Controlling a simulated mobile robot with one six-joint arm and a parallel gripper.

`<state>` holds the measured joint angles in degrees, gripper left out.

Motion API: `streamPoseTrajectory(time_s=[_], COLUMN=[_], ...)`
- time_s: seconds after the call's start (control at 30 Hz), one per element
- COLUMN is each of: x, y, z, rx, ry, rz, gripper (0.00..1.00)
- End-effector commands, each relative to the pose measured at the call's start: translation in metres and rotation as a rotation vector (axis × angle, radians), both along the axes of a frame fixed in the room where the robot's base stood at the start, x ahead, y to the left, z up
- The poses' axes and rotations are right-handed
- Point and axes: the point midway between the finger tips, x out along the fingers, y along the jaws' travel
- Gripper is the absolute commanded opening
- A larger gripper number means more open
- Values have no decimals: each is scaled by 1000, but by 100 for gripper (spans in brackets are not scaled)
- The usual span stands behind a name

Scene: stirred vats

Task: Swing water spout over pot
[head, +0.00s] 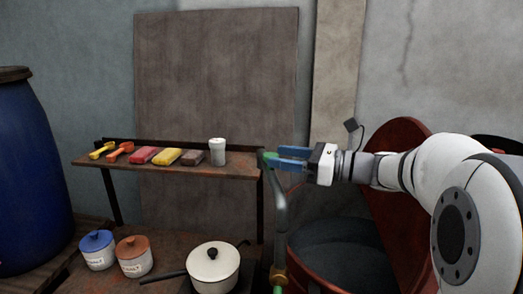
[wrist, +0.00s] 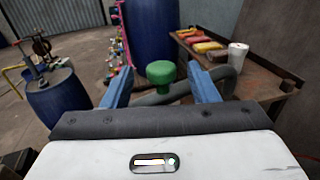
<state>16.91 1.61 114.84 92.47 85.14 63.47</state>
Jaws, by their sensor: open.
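The water spout (head: 280,205) is a grey bent pipe rising from a brass fitting, with a green knob (head: 267,156) near its top. It stands right of the pot (head: 213,275), a cream pan with a pale lid, black lid knob and dark handle. My gripper (head: 278,157) is at the green knob, its blue fingers pointing left. In the wrist view, the green knob (wrist: 160,72) is between the open fingers with gaps on both sides, and the grey pipe (wrist: 180,92) runs behind it. The spout's outlet is not clear. The pot is not seen in the wrist view.
A shelf (head: 240,170) behind holds a white cup (head: 217,151), colored blocks and scoops. Two lidded jars (head: 97,250) stand left of the pot. A large vat (head: 340,262) with a raised red lid (head: 395,150) is at right; a blue barrel (head: 25,180) is far left.

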Motion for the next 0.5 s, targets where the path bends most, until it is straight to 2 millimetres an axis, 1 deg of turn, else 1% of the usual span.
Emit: streamPoseTrajectory(time_s=[0.1,0.3,0.5], x=[8,20,25], y=[16,37,45], z=[1,1,0], rx=[-1,-1,0], ry=[1,0,0], rz=[-4,-14,-20], gripper=[54,54,54])
